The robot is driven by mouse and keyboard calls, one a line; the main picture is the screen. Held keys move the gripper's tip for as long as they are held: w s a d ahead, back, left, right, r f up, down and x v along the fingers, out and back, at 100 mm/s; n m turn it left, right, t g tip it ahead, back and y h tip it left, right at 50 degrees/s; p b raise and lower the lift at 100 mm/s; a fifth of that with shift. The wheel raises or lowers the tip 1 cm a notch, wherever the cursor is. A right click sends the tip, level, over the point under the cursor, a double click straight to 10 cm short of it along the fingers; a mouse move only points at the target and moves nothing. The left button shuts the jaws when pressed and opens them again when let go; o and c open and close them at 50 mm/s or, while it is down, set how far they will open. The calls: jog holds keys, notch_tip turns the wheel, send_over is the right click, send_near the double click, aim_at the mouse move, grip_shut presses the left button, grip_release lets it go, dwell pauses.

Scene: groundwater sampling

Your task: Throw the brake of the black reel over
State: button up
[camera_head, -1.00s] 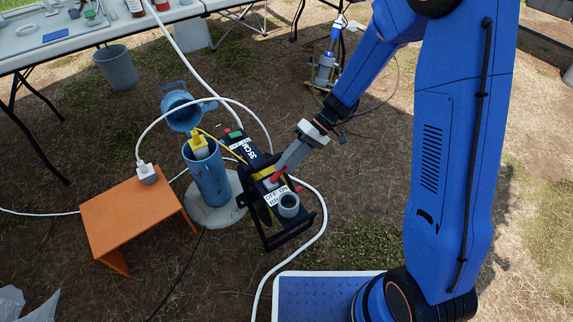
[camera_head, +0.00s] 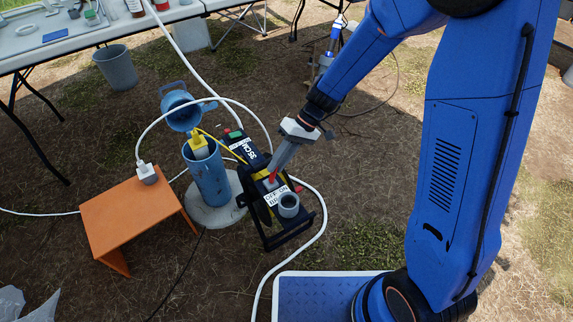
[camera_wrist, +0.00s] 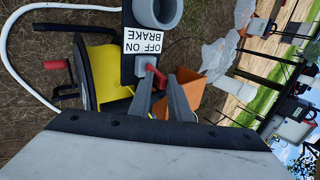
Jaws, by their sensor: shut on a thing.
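The black reel (camera_head: 252,200) stands on the ground in a dark frame with a yellow drum, which shows more clearly in the wrist view (camera_wrist: 105,70). Its brake is a short red lever (camera_wrist: 151,73) on a grey block, beside a white label reading OFF ON BRAKE (camera_wrist: 143,41). The lever also shows in the head view (camera_head: 273,179). My gripper (camera_wrist: 158,88) is shut on the red lever, with its fingertips on either side of it. In the head view my gripper (camera_head: 276,170) reaches down from the upper right. The fingers hide part of the lever.
A blue well pipe (camera_head: 208,178) with an open cap stands left of the reel. An orange stool (camera_head: 130,218) is farther left. A white hose (camera_head: 318,232) curves around the reel's right side. A table (camera_head: 120,30) stands behind.

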jog(key=shift+o, duration=0.4)
jog(key=shift+s+a+r+t+h, duration=0.3)
jog(key=shift+s+a+t+h, duration=0.15)
jog(key=shift+s+a, duration=0.35)
jog(key=shift+w+a, duration=0.1)
jog(key=shift+w, duration=0.05)
jog(key=o, duration=0.6)
jog(key=shift+a, duration=0.1)
jog(key=shift+o, duration=0.2)
jog(key=v, duration=1.7)
jog(key=shift+r, duration=0.2)
jog(key=shift+w, duration=0.1)
